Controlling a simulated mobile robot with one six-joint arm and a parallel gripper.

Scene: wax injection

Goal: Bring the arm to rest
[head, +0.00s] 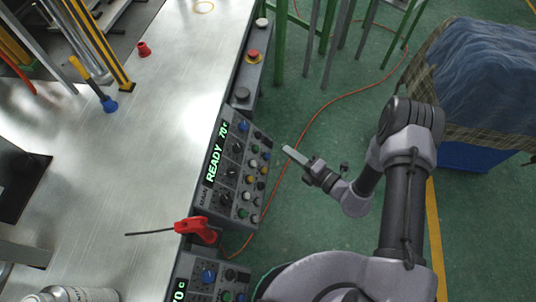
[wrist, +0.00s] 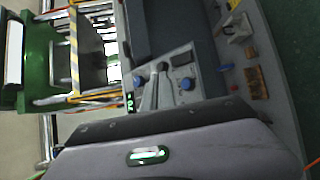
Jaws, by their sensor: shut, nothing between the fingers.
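My gripper (head: 290,150) shows in the head view, its fingers together and empty. It points left toward the control panel (head: 210,190), whose display reads READY, and appears apart from it. My grey and black arm (head: 405,180) is bent, reaching from the lower right up to an elbow and back down to the left. In the wrist view, the closed fingers of my gripper (wrist: 156,88) stand in front of a panel with blue knobs (wrist: 188,84).
A metal table (head: 130,150) fills the left side. A red-handled tool (head: 197,229) lies at its edge by the panel. Red and black buttons (head: 253,56) stand farther up. A cloth-covered blue box (head: 470,155) is at the right. An orange cable (head: 325,105) crosses the green floor.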

